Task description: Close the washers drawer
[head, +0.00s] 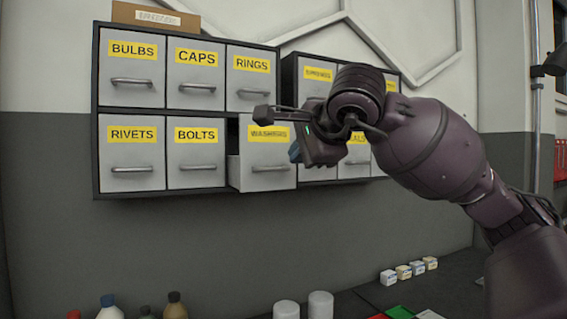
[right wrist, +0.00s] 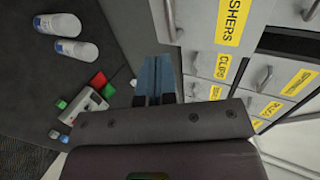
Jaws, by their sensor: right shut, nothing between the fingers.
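The washers drawer (head: 267,170) is a light grey drawer in the lower right of the left cabinet. My left gripper is not in view.
The bulbs, caps, rings, rivets and bolts drawers look shut. A second cabinet (head: 290,75) on the right is partly hidden by my arm. A cardboard box (head: 155,17) sits on top. Below are white canisters (head: 320,304), bottles and several small boxes (head: 403,271).

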